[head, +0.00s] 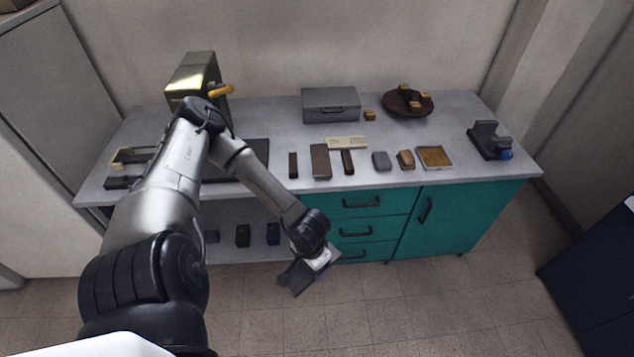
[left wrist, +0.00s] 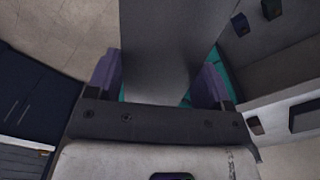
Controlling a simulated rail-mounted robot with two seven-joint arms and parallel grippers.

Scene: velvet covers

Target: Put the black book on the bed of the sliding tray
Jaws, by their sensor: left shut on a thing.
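My left gripper (head: 314,262) is low in front of the teal cabinet, below the counter top. It is shut on a flat dark slab, which looks like the black book (head: 295,279); the book hangs tilted above the floor. In the left wrist view the book (left wrist: 165,45) is a wide grey-looking slab between the purple fingers of my left gripper (left wrist: 160,88). A low dark frame with pale parts (head: 128,178), possibly the sliding tray, stands at the counter's left end, partly hidden by my left arm. My right gripper is not in view.
The counter (head: 450,176) holds several small brown and grey blocks, a grey box (head: 331,104), a round wooden stand (head: 407,101) and a brass-coloured machine (head: 196,75). A dark mat (head: 257,153) lies left of the blocks. Small dark objects stand on the open shelf (head: 225,212).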

